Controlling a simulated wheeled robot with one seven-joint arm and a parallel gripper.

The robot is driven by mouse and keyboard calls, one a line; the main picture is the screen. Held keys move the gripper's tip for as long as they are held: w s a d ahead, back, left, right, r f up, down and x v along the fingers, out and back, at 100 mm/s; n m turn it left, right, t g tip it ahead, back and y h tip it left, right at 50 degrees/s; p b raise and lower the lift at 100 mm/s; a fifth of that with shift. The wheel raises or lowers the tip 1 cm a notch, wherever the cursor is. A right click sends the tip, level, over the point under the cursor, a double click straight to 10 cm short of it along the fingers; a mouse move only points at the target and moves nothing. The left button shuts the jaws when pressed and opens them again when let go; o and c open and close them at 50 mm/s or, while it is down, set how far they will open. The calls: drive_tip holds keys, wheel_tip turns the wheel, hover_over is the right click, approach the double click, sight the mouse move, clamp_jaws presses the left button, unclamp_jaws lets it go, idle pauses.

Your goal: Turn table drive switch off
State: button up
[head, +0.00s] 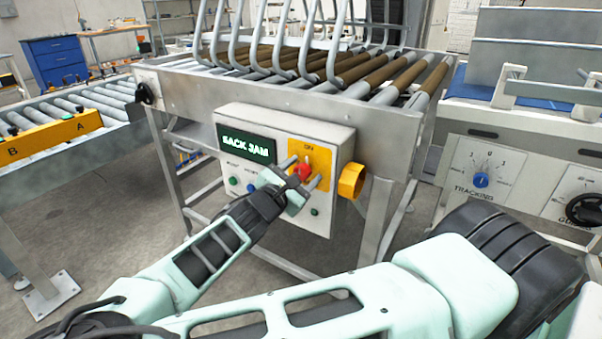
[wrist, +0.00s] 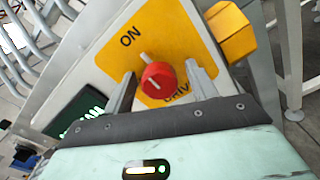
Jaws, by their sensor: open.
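The table drive switch is a red rotary knob (head: 303,171) on a yellow plate (head: 318,158) marked ON, on the front of a white control box. In the wrist view the red knob (wrist: 158,80) carries a pale pointer line slanting up to the left, roughly toward the word ON. The word DRIVE below it is partly covered. My gripper (head: 302,170) is open at the box front. In the wrist view its fingers (wrist: 160,88) stand on either side of the knob, with gaps visible. I cannot tell whether either finger touches it.
The control box (head: 232,117) has a green display (head: 246,146) reading BACK JAM and small buttons. The roller table (head: 290,103) is above. A panel with a blue tracking dial (head: 481,180) stands at right.

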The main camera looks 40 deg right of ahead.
drive_tip(key=c, duration=1)
